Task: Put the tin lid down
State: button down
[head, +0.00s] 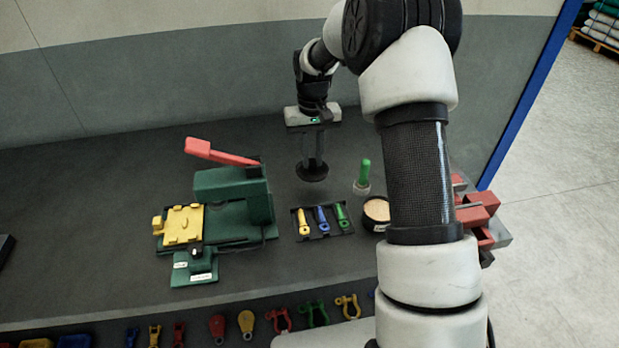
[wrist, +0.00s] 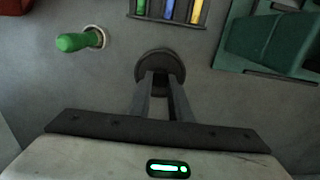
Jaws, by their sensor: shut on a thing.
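The tin lid (head: 312,172) is a dark round disc at the tips of my gripper (head: 313,160). In the wrist view the lid (wrist: 160,66) sits between the two fingertips of my gripper (wrist: 161,80), which is shut on it. The lid is held roughly flat over the dark bench top, behind the small tray. I cannot tell whether its underside touches the bench. An open round tin (head: 376,211) with pale contents stands to the right, partly hidden by my arm.
A black tray (head: 325,235) holds yellow, blue and green pieces. A green-handled tool (head: 364,175) stands in a pale holder to the right. A green press (head: 232,200) with a red lever is at left. Red bins (head: 478,209) are at far right. Bare bench (head: 130,170) lies behind the press.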

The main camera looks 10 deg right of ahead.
jog(key=shift+f, duration=3)
jog(key=shift+f, duration=0.15)
jog(key=c, duration=1.6)
grip_release()
